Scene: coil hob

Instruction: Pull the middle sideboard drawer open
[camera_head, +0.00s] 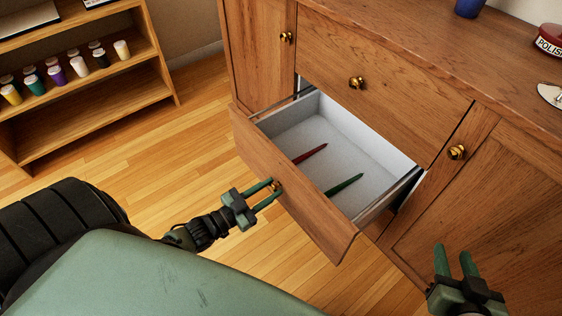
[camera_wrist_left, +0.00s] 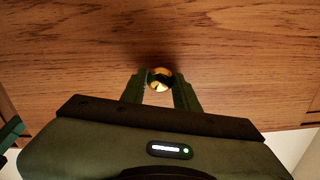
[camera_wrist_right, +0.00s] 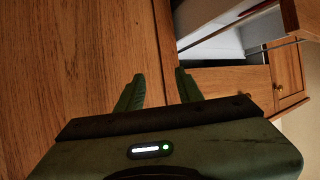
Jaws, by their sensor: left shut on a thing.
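The middle sideboard drawer (camera_head: 290,181) is pulled well out, below a closed top drawer. Its light grey inside shows a red pencil-like stick (camera_head: 310,153) and a green one (camera_head: 344,184). My left gripper (camera_head: 274,190) is shut on the drawer's brass knob (camera_wrist_left: 159,79), which sits between the fingers in the left wrist view. My right gripper (camera_head: 456,262) is open and empty in front of the right cupboard door; its parted fingers also show in the right wrist view (camera_wrist_right: 158,92).
The sideboard's top drawer (camera_head: 400,85), left door (camera_head: 258,45) and right door (camera_head: 500,200) are closed. A low shelf (camera_head: 95,105) with several paint bottles stands at left. A blue cup and a red tin (camera_head: 549,40) are on the sideboard top. Bare wood floor lies between.

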